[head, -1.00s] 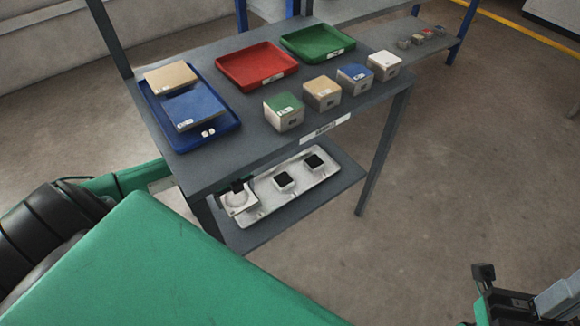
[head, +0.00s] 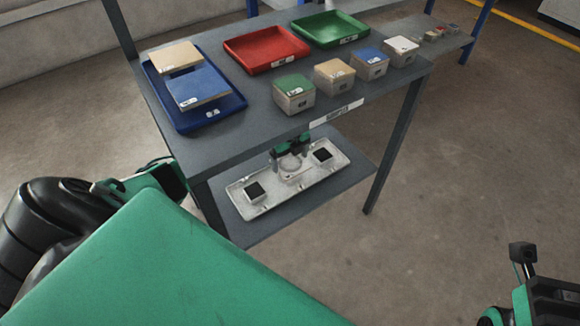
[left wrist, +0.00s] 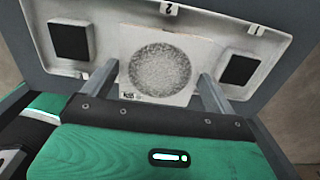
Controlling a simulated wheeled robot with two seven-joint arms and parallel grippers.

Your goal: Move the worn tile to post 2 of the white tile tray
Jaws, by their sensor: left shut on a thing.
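The worn tile (left wrist: 160,68) is a pale square with a rough grey round patch. My left gripper (left wrist: 158,86) is shut on it, one finger at each side. In the head view the tile (head: 290,163) is over the middle of the white tile tray (head: 285,200), on the lower shelf. Black-topped posts of the tray show left and right of it. The number 2 on the tray rim shows just beyond the tile in the left wrist view. The middle post is hidden, and I cannot tell whether the tile touches it. My right gripper (head: 524,258) shows partly at lower right.
The upper shelf (head: 225,150) overhangs the tray and carries a blue tray (head: 220,122) with two boxes, a red tray (head: 265,65), a green tray (head: 330,43) and several small boxes along its front edge. A table leg (head: 393,145) stands right of the tray.

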